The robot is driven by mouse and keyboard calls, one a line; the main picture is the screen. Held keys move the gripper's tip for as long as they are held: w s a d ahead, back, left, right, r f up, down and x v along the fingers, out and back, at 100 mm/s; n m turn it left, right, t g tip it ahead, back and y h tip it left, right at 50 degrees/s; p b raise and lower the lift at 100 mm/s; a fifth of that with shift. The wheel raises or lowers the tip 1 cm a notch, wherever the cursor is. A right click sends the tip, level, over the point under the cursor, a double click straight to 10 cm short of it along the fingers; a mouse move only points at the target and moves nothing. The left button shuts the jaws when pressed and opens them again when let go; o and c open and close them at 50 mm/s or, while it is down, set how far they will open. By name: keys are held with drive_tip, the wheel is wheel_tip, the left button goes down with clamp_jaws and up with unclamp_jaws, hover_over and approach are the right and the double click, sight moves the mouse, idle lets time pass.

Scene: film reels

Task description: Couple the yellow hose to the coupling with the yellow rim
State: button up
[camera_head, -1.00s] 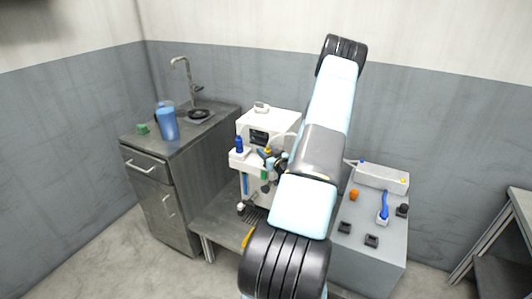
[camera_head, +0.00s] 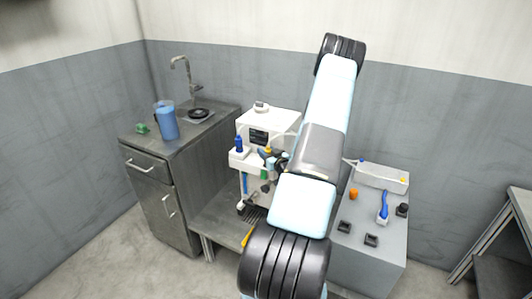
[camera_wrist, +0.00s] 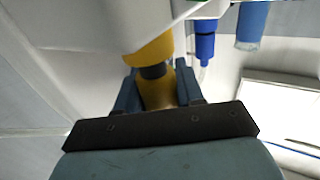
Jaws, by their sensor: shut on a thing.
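In the wrist view, my gripper (camera_wrist: 156,88) is shut on the yellow hose's end (camera_wrist: 158,98), with one blue-grey finger on each side. A dark neck stands out of the hose end toward the yellow-rimmed coupling (camera_wrist: 148,50) on the white machine's underside. The neck meets the rim's lower edge in the picture; I cannot tell how deep it sits. In the head view, the white machine (camera_head: 262,122) stands behind my arm, with a small yellow part (camera_head: 268,150) at its front. My arm partly covers the machine there.
A blue fitting (camera_wrist: 204,46) hangs right of the yellow one in the wrist view, with a blue cylinder (camera_wrist: 251,24) beyond it. A sink cabinet (camera_head: 165,165) with a blue jug (camera_head: 167,122) is left. A grey control box (camera_head: 373,240) is right.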

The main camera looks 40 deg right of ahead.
drive_tip(key=shift+f, duration=0.55)
idle(0.4)
drive_tip(key=o, duration=0.8)
drive_tip(key=shift+s+a, duration=0.25)
drive_tip(key=shift+s, duration=1.55)
drive_tip(key=shift+s+a, duration=0.25)
drive_tip(key=shift+s, duration=1.6)
drive_tip(key=shift+s+a, duration=0.25)
drive_tip(key=shift+s, duration=1.55)
